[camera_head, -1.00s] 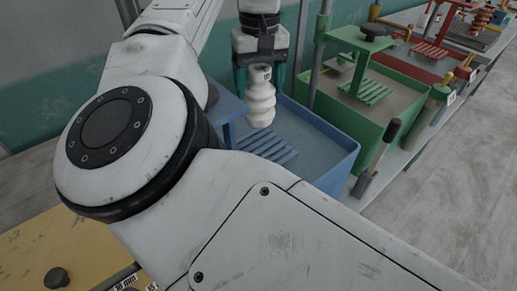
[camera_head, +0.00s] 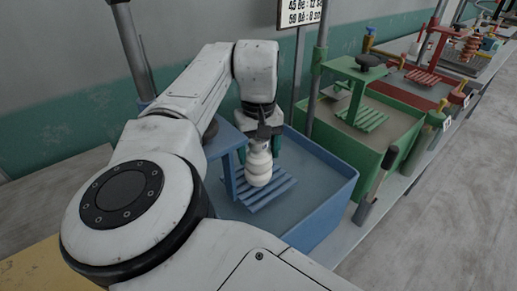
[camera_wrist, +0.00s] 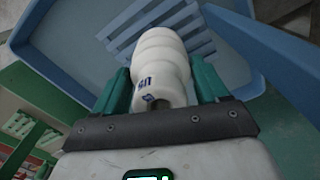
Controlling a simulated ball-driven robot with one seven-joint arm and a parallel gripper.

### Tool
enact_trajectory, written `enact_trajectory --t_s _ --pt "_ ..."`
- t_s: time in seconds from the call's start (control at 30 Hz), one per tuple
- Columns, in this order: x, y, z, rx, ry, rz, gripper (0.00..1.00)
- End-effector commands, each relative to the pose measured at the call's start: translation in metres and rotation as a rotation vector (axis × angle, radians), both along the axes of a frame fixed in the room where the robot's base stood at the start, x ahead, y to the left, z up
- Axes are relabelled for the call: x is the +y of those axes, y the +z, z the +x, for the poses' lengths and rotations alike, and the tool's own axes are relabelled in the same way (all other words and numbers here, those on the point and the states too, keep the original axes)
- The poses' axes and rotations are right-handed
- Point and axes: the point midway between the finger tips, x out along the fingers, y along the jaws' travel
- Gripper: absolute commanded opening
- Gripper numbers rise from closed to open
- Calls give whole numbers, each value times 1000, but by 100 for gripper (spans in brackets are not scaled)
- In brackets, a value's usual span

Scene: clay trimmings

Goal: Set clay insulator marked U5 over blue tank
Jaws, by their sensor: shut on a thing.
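The clay insulator (camera_head: 258,166) is white and ribbed, and hangs upright in my gripper (camera_head: 259,140). In the wrist view the insulator (camera_wrist: 161,62) carries a dark blue mark that looks like U5, upside down, near the jaws. My gripper (camera_wrist: 160,95) has green fingers shut on its upper end. The blue tank (camera_head: 325,200) is an open box with a slatted blue rack (camera_head: 272,192) inside. The insulator is over the rack, within the tank's outline. I cannot tell whether its lower end touches the slats.
A blue shelf and post (camera_head: 226,143) stand close to the left of the insulator. A green tank (camera_head: 385,133) with its own rack adjoins on the right, with a dark-handled lever (camera_head: 378,172) in front. A red tank (camera_head: 425,82) stands farther back.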

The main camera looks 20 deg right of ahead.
Motion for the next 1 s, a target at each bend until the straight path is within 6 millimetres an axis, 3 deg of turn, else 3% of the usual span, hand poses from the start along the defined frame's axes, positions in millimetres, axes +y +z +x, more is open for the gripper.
enact_trajectory --t_s 0.17,0.2,0.4,0.77,1.0 --pt "0 -1 0 -1 0 -2 18" --pt "0 -2 0 0 0 -1 77" --pt "0 -2 0 0 0 0 96" --pt "0 2 0 -1 0 0 99" --pt "-1 41 1 -2 -1 -2 99"
